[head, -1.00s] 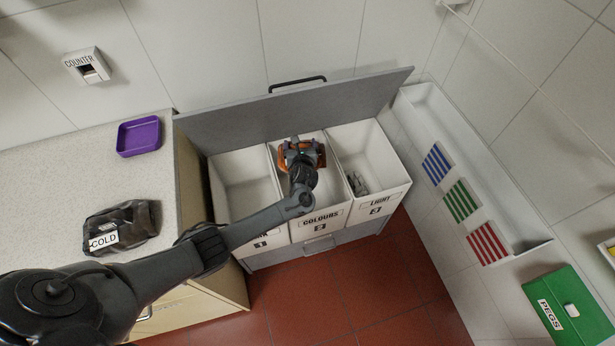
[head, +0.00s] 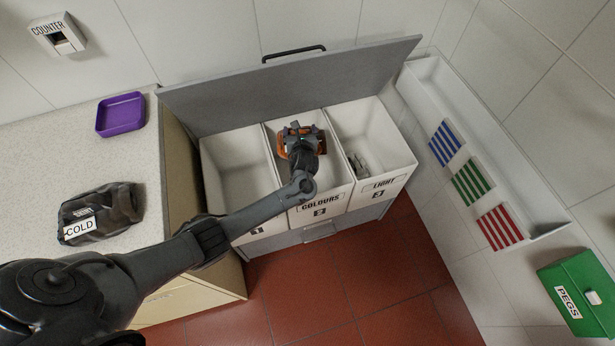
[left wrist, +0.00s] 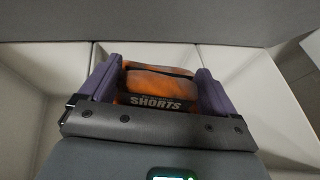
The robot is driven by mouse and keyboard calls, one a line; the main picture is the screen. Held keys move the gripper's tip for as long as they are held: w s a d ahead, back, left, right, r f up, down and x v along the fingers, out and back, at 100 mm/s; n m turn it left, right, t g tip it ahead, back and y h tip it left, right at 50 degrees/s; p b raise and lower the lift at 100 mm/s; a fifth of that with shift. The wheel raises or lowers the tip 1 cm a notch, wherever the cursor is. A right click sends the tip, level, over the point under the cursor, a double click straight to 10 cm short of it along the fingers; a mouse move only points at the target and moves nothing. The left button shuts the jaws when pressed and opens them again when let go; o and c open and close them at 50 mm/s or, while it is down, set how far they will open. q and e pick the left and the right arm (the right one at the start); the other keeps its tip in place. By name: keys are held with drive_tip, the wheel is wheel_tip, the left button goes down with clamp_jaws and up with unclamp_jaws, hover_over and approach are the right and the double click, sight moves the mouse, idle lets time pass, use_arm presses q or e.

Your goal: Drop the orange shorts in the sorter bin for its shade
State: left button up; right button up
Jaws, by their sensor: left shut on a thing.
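My left gripper (head: 298,142) is over the middle bin (head: 340,192), labelled COLOURS. It is shut on the orange shorts (left wrist: 158,87), a folded bundle with a dark band reading SHORTS, held between the two purple fingers in the left wrist view. In the head view only orange edges of the shorts (head: 281,147) show around the gripper. How deep they sit in the bin is hard to tell. The left bin (head: 238,160) looks empty and its label is mostly hidden by my arm. The right bin (head: 400,168) is labelled LIGHT and holds a small grey item (head: 359,163). My right gripper is not in view.
The grey drawer front or lid (head: 300,82) stands open behind the bins. A counter (head: 60,160) at left holds a purple tray (head: 121,115) and a dark bag labelled COLD (head: 98,212). A white trough (head: 480,140) and a green PEGS box (head: 582,290) are at right.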

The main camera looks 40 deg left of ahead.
use_arm(q)
drive_tip(key=shift+f+b, duration=0.35)
drive_tip(key=shift+f, duration=0.1)
drive_tip(key=o, duration=1.3)
drive_tip(key=shift+c, duration=0.2)
drive_tip(key=shift+s+d+r+p, duration=0.2)
drive_tip(key=shift+r+p, duration=0.1)
drive_tip(key=shift+p, duration=0.35)
drive_tip(key=p+v, duration=1)
drive_tip(key=p, duration=0.1)
drive_tip(key=shift+p, duration=0.35)
drive_tip(key=shift+f, duration=0.15)
